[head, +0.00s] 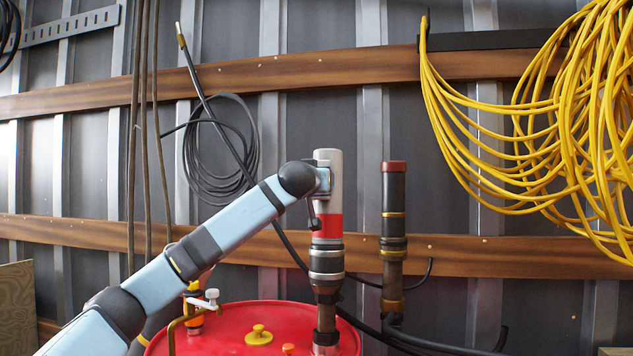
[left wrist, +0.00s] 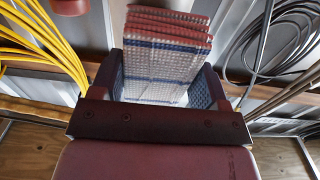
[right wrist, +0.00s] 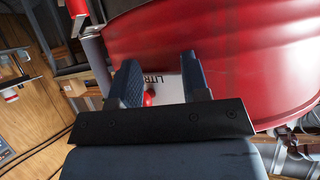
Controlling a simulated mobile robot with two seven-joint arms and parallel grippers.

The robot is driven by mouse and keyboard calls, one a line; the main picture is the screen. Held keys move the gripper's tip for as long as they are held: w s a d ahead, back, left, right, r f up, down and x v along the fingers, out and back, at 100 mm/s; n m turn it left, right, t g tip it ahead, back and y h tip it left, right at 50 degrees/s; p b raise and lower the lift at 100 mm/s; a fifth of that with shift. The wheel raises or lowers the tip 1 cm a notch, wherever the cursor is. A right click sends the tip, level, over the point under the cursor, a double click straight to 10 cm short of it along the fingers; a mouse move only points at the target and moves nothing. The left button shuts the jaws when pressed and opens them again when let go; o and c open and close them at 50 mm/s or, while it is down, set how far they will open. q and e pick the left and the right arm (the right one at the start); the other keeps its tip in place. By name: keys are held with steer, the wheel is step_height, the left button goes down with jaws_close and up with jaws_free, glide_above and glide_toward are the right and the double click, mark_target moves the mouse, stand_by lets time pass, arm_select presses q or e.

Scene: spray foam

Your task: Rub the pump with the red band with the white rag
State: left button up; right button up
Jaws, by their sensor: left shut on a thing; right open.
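The pump with the red band (head: 328,226) stands upright on the red drum (head: 240,318), with a light grey top and silver collars below the band. My left arm reaches up from the lower left, and its wrist overlaps the pump's upper part. My left gripper (left wrist: 163,80) is shut on a cloth rag (left wrist: 165,62), white with blue checks and red stripes. The gripper and rag are not clearly visible in the head view, so contact with the pump cannot be told. My right gripper (right wrist: 157,72) is open and empty, low beside the drum's side.
A darker pump (head: 393,225) with a dull red cap stands right of the banded one. Yellow cable (head: 575,120) hangs at the upper right, and a black hose coil (head: 215,150) hangs on the wall. A yellow cap (head: 259,336) sits on the drum lid.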

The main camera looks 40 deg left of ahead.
arm_select(q)
steer(key=shift+w+d+p, duration=0.45)
steer(key=shift+w+d, duration=0.1)
steer(key=shift+d, duration=0.3)
steer(key=shift+w+d+f+b, duration=0.1)
steer(key=shift+w+d+b, duration=0.1)
steer(key=shift+d+b, duration=0.15)
steer(key=shift+w+d, duration=0.4)
steer(key=shift+d, duration=0.1)
steer(key=shift+s, duration=0.1)
steer(key=shift+b+v, duration=0.8)
steer(key=shift+v, duration=2.2)
steer(key=v, duration=0.3)
